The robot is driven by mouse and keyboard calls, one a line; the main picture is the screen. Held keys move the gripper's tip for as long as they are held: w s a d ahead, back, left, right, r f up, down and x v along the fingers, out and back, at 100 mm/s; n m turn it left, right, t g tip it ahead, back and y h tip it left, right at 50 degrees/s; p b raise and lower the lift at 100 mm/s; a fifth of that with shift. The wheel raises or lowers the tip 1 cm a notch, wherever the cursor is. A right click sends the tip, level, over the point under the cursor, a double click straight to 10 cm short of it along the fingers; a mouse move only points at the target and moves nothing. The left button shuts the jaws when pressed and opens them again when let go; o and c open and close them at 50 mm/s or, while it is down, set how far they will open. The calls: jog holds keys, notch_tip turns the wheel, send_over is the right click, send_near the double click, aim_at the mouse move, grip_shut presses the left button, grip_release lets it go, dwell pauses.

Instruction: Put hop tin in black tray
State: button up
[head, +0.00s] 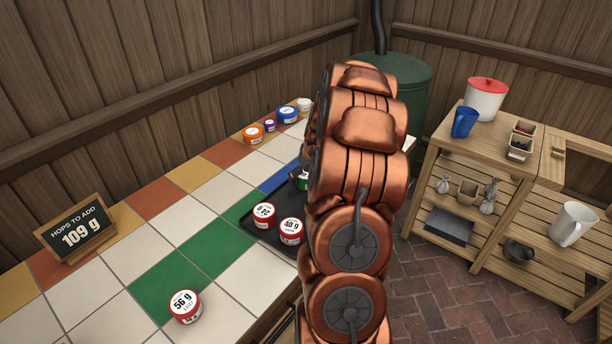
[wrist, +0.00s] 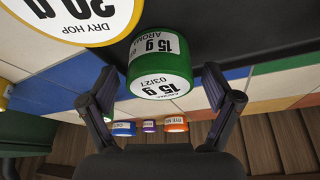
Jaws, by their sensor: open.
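The black tray (head: 262,229) lies on the tiled counter, partly hidden behind my arm in the head view. Two red-lidded tins stand in it, a left one (head: 264,214) and one marked 40 g (head: 291,231). A green tin marked 15 g (wrist: 160,70) sits between the spread fingers of my gripper (wrist: 160,88) in the wrist view, against the black tray surface (wrist: 225,30); the fingers look apart from it. A yellow-rimmed tin marked 20 g (wrist: 75,15) is close by. Another red tin marked 56 g (head: 185,306) stands on a green tile at the front.
A sign reading 109 g (head: 76,231) stands on the counter's left. Orange (head: 253,134), purple (head: 270,126), blue (head: 287,115) and white (head: 304,104) tins line the back. A wooden shelf unit (head: 490,170) with jugs stands at right. The middle white tiles are clear.

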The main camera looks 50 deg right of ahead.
jog(key=shift+r, duration=0.1)
jog(key=shift+r, duration=0.2)
jog(key=b+v, duration=0.2)
jog(key=v, duration=1)
jog(key=s+a+r+n+g+y, duration=0.1)
jog(key=s+a, duration=0.1)
jog(key=a, duration=1.1)
jog(key=s+a+r+n+g+y, duration=0.1)
jog(key=s+a, duration=0.2)
jog(key=a, duration=1)
jog(key=s+a+f+g, duration=0.1)
jog(key=s+a+g, duration=0.1)
jog(key=s+a, duration=0.5)
jog(key=s+a+f+n+g, duration=0.1)
jog(key=s+a+g, duration=0.1)
jog(key=s+a, duration=0.5)
jog(key=s, duration=0.6)
jog(key=shift+s+h, duration=0.35)
jog(key=shift+h, duration=0.05)
jog(key=shift+p, duration=0.3)
